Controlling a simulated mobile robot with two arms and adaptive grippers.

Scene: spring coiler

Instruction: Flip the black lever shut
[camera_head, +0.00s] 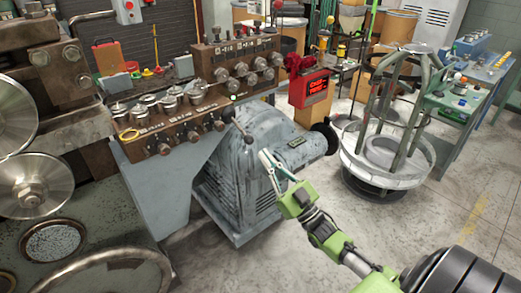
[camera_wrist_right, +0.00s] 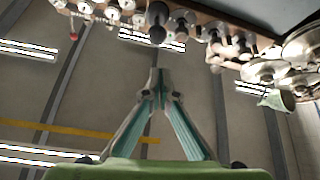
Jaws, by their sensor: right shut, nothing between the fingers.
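The black lever (camera_head: 243,131) sticks out from the right end of the brown control panel on the coiler, with a round black knob at its lower end. In the right wrist view a dark round knob (camera_wrist_right: 157,33) hangs from the panel, just beyond my fingertips; it appears to be the lever's. My right gripper (camera_head: 265,156) is just below and right of the lever knob, apart from it. Its fingers (camera_wrist_right: 158,80) meet at the tips with nothing between them. My left gripper is not in view.
The brown panel (camera_head: 165,139) carries several knobs and metal dials. A grey motor housing (camera_head: 238,190) stands below the lever. The floor at the front right is clear.

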